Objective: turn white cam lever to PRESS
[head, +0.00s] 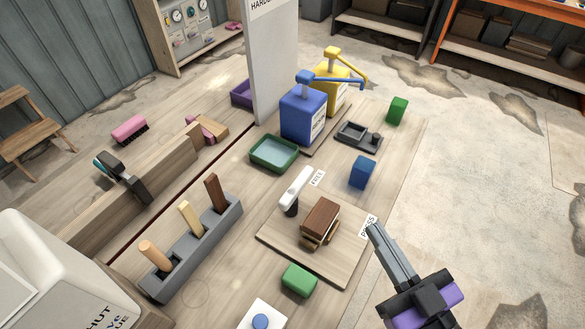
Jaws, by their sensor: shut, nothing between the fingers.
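The white cam lever (297,187) stands on a black pivot at the back left of a wooden board. Its white arm points up and right, toward the FREE label (317,178). The PRESS label (369,226) is at the board's right corner. A brown wooden block (321,218) on a lighter wooden piece sits on the board beside the lever. My gripper (374,230) is shut and empty. In the picture its tip is right next to the PRESS label, apart from the lever; its height above the board is unclear.
A blue block (362,172) and a green block (299,280) lie near the board (344,270). A grey rack (193,250) with wooden pegs is at left.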

